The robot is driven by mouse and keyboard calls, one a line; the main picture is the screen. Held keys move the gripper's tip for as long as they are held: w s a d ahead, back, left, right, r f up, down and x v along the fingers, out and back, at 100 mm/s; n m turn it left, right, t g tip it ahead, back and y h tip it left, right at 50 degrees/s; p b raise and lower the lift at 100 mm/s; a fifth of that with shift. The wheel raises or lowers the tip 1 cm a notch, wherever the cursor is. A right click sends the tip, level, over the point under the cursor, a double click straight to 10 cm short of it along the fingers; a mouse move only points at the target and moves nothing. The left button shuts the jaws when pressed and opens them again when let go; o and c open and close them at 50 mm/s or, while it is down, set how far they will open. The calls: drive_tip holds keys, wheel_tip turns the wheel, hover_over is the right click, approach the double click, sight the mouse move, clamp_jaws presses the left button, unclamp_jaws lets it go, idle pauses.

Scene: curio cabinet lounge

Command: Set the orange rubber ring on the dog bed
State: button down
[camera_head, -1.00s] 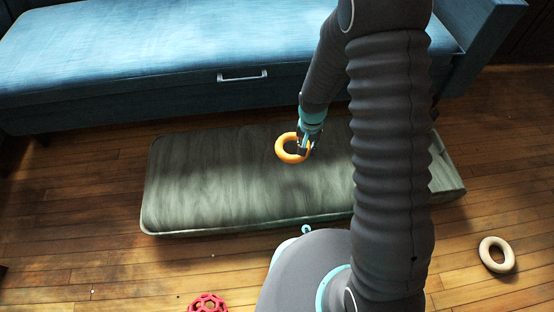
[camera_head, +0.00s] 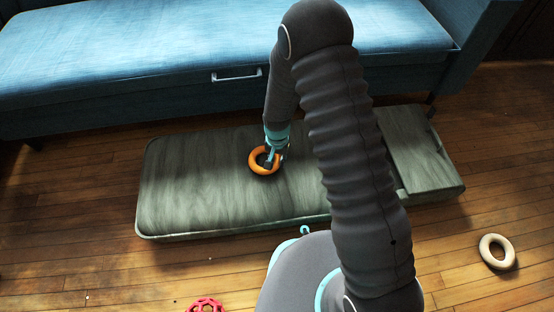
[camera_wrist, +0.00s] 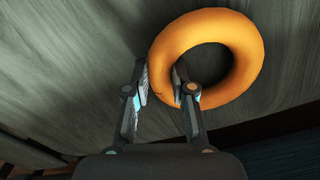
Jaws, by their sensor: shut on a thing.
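The orange rubber ring (camera_head: 254,164) is at the middle of the green-grey dog bed (camera_head: 195,192) in the head view. My gripper (camera_head: 272,160) is shut on the ring's right side, pointing down. In the wrist view, the ring (camera_wrist: 244,50) fills the upper right, with my gripper (camera_wrist: 160,88) at its lower left edge and one finger inside the hole. The bed's surface (camera_wrist: 70,60) lies behind it. The ring is on or just above the bed; I cannot tell whether it touches.
A blue sofa (camera_head: 130,60) stands behind the bed. A beige ring (camera_head: 497,251) lies on the wooden floor at the right. A red openwork toy (camera_head: 206,306) is at the bottom edge. The bed's left part is clear.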

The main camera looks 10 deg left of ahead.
drive_tip(key=c, duration=1)
unclamp_jaws()
